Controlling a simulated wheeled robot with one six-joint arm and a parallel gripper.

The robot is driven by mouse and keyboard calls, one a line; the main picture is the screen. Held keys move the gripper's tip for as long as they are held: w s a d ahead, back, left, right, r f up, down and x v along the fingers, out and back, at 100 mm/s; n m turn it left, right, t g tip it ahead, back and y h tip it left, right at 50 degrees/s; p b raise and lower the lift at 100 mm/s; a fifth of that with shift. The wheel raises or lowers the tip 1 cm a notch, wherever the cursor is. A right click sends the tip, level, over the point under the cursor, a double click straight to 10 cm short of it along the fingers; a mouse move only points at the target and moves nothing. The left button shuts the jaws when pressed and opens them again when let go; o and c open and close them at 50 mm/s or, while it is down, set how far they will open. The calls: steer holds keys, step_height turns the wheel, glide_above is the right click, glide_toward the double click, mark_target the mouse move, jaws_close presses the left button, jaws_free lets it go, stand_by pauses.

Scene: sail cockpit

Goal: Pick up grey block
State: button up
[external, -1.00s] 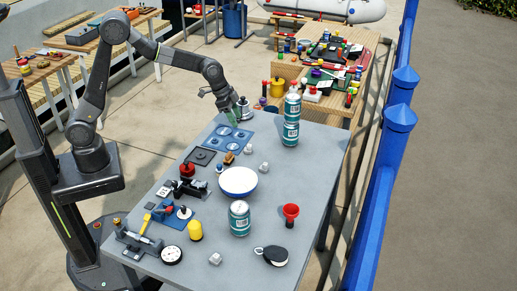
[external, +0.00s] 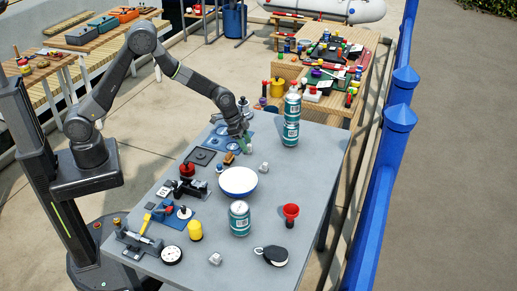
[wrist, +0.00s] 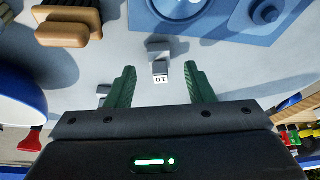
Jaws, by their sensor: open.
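A small grey block (wrist: 159,48) with a white face marked "10" lies on the grey table in the wrist view. It sits ahead of and between the two green fingers of my gripper (wrist: 159,70), which is open with a gap on both sides of the block. In the external view my gripper (external: 244,142) points down low over the far part of the table and mostly hides this block.
A blue tray (external: 224,134) lies just beside my gripper.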

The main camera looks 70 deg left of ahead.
steer(key=shift+x, duration=1.05)
jaws_close()
step_height(320, 180, up, 10)
steer(key=b, duration=0.1)
steer(key=shift+r, duration=0.1)
